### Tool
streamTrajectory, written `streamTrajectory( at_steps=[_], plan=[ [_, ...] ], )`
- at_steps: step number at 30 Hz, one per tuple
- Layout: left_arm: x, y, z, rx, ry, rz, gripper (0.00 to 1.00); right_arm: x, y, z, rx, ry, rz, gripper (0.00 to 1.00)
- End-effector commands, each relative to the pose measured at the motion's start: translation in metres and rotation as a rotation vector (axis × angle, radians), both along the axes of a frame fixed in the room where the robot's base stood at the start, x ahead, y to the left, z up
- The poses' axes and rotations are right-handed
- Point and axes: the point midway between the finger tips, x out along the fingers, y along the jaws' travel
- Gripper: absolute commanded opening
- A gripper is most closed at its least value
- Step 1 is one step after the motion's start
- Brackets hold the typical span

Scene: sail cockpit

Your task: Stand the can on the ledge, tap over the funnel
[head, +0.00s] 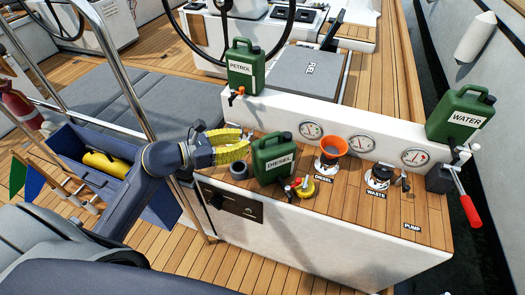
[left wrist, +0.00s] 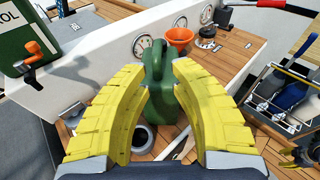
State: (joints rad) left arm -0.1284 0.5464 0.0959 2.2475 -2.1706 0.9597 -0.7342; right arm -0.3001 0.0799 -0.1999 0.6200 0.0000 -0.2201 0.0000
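The green DIESEL can (head: 272,160) stands upright on the wooden counter (head: 345,205), in front of the white ledge (head: 290,105). Red tap-like parts (head: 292,186) show at its lower right. The orange funnel (head: 334,146) stands right of the can, behind the DIESEL label; it also shows in the left wrist view (left wrist: 180,37). My left gripper (head: 247,145) is at the can's left side with its yellow fingers apart. In the left wrist view the can (left wrist: 163,95) shows between and beyond the fingers, which hide its sides; contact is unclear.
PETROL (head: 245,70) and WATER (head: 462,117) cans with taps stand on the ledge, with free ledge between them.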

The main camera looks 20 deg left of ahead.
Motion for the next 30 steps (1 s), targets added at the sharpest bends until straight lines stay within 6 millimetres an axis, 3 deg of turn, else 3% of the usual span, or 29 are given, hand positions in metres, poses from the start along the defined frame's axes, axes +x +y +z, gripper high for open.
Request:
streamTrajectory(
  at_steps=[21,25,30],
  plan=[
    [0.0,0.003,0.002,0.054,-0.002,-0.028,0.22,0.0,0.0,0.0,0.0,0.0,0.0,0.44],
    [-0.015,-0.013,0.009,0.036,0.02,-0.116,0.22,0.0,0.0,0.0,0.0,0.0,0.0,0.44],
    [-0.037,-0.038,0.034,-0.089,0.05,-0.221,0.22,0.0,0.0,0.0,0.0,0.0,0.0,0.44]
  ],
)
